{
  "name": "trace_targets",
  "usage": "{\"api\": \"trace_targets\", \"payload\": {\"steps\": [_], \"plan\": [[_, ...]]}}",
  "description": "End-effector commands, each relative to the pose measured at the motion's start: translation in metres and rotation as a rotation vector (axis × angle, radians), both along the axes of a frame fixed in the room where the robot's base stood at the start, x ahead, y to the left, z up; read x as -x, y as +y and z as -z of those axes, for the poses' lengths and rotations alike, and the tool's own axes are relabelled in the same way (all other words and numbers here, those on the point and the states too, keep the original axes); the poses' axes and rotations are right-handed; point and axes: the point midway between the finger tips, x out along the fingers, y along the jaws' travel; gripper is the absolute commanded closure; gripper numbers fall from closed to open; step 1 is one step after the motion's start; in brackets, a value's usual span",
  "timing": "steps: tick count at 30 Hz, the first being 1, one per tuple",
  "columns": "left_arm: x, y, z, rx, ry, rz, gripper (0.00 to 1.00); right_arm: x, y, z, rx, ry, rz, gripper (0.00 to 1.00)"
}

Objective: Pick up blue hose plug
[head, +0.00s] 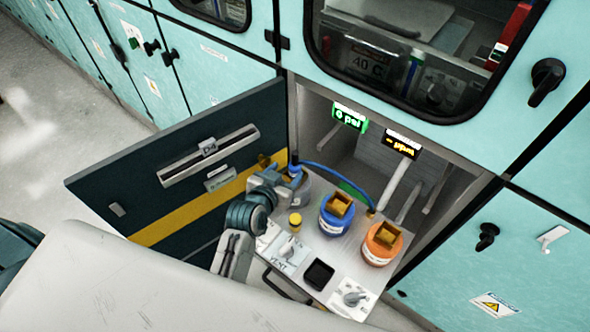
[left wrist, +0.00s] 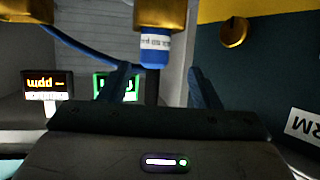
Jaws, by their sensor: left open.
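The blue hose plug (head: 294,161) stands at the left end of a blue hose (head: 335,176) above the drawer panel, just inside the open dark door. In the left wrist view the plug (left wrist: 154,52) is a blue cylinder with a white label band, below a brass-coloured piece (left wrist: 158,14). My left gripper (head: 288,176) is close to the plug in the head view. In the left wrist view the fingers (left wrist: 162,82) are open, with the plug ahead and between their tips. No grip shows. My right gripper is not in view.
A blue canister (head: 335,222) and an orange canister (head: 381,252) stand on the metal panel (head: 328,252), with a yellow knob (head: 295,219) beside them. The open dark door (head: 110,190) bounds the left. Green (head: 350,116) and amber (head: 402,143) displays hang in the opening.

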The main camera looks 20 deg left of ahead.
Motion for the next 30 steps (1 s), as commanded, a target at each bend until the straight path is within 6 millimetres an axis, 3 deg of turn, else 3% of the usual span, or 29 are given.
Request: {"api": "trace_targets", "payload": {"steps": [19, 29, 30], "plan": [[-0.06, -0.015, 0.027, -0.001, 0.002, 0.0, 0.43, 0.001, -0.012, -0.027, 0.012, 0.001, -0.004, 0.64], [-0.064, -0.015, 0.031, 0.0, 0.003, 0.0, 0.43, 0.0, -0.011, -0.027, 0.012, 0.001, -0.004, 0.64], [-0.064, -0.015, 0.031, 0.0, 0.003, 0.0, 0.51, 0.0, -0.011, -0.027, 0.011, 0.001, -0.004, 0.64]]}}
